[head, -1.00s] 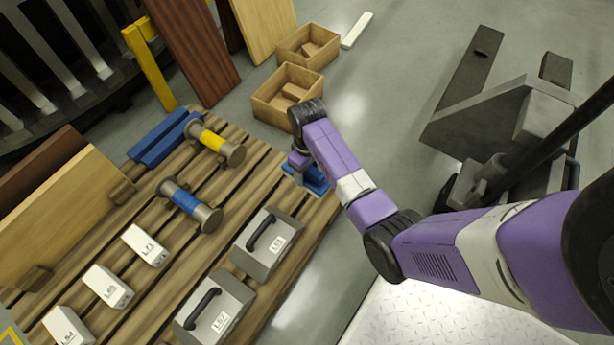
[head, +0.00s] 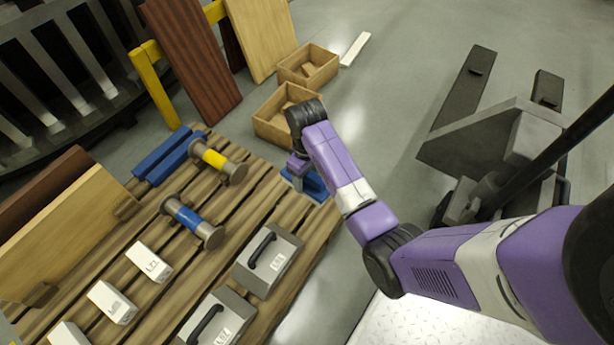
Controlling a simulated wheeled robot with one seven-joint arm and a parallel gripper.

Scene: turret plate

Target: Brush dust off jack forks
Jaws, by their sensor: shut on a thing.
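The jack forks, left (head: 466,88) and right (head: 547,89), are dark grey and extend from the pallet jack (head: 492,140) at the right, low over the floor. My gripper (head: 298,168) is at the wooden pallet's far right corner, well left of the forks. It is shut on a blue object (head: 316,187), which looks like the brush. My wrist hides part of this object. I cannot tell whether it touches the pallet. Dust on the forks is too fine to make out here.
The wooden pallet (head: 228,262) holds a yellow-banded spool (head: 217,160), a blue-banded spool (head: 191,221), grey cases (head: 268,260) and white blocks (head: 148,262). Open wooden boxes (head: 277,122) stand beyond my gripper. Grey floor between pallet and jack is clear.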

